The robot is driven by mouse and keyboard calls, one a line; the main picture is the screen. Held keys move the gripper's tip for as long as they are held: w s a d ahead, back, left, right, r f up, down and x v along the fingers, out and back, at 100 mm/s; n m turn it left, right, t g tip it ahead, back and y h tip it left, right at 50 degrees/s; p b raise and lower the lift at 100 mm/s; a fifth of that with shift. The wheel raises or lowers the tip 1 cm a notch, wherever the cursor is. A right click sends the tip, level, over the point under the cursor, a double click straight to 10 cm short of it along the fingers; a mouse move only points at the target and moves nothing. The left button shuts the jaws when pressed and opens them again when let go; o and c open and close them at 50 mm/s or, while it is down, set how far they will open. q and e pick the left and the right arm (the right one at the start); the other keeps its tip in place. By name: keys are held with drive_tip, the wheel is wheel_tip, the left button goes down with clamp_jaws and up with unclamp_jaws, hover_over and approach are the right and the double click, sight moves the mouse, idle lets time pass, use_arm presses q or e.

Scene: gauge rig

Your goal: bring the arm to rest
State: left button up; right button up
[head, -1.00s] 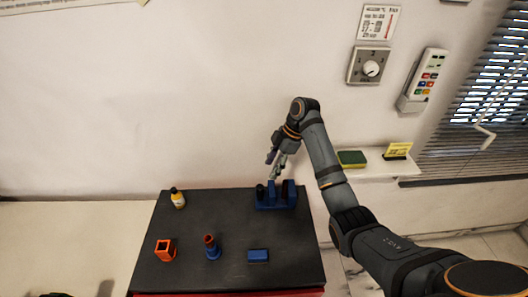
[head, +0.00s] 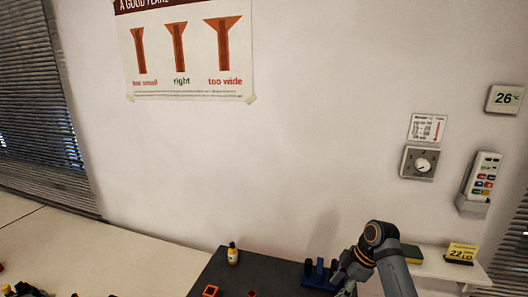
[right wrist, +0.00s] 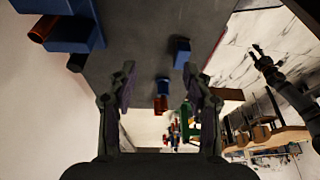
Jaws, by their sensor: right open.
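My right arm comes in at the lower right of the head view. Its gripper (head: 346,284) is low, beside the blue rig (head: 318,274) on the dark bench top, and partly cut off by the frame edge. In the right wrist view the two fingers of this gripper (right wrist: 160,88) stand wide apart with nothing held between them. The blue rig fills the top left there (right wrist: 72,35), clear of the fingers. A dark arm with small fingers, apparently my left gripper (right wrist: 257,50), shows at the right of the wrist view; its opening is unclear.
A yellow bottle (head: 233,255) and an orange square part (head: 210,291) are on the dark bench top (head: 262,274). A blue block (right wrist: 182,52) lies on it. A shelf (head: 438,264) with a green sponge (head: 412,253) stands behind my right arm.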

drive_tip(key=s+f+m, duration=0.2)
drive_tip(key=s, duration=0.1)
drive_tip(key=s+f+m+h, duration=0.1)
drive_tip(key=s+f+m, duration=0.1)
drive_tip(key=s+f, duration=0.1)
drive_tip(key=s+f+m+t+h, duration=0.1)
drive_tip(key=s+f+m, duration=0.1)
drive_tip(key=s+f, duration=0.1)
drive_tip(key=shift+s+d+f, duration=0.2)
drive_tip(key=shift+d+f, duration=0.05)
drive_tip(key=s+d+r+m+t+h, duration=0.1)
drive_tip(key=s+d+m+t+h, duration=0.15)
drive_tip(key=s+m, duration=0.9)
drive_tip(key=s+d+f+n+g+b, duration=0.1)
drive_tip(key=s+f, duration=0.2)
drive_tip(key=f, duration=1.1)
drive_tip(key=s+d+f+n+g+b, duration=0.1)
drive_tip(key=s+f+n, duration=0.15)
drive_tip(key=f, duration=1.25)
use_arm(q)
drive_tip(key=f, duration=0.1)
drive_tip(key=w+f, duration=0.1)
drive_tip(key=shift+w+f+b, duration=0.3)
drive_tip(key=shift+f+b, duration=0.1)
use_arm(e)
drive_tip(key=s+d+f+m+g, duration=0.1)
drive_tip(key=s+f, duration=1.5)
drive_tip(key=s, duration=0.3)
drive_tip(key=shift+d, duration=0.2)
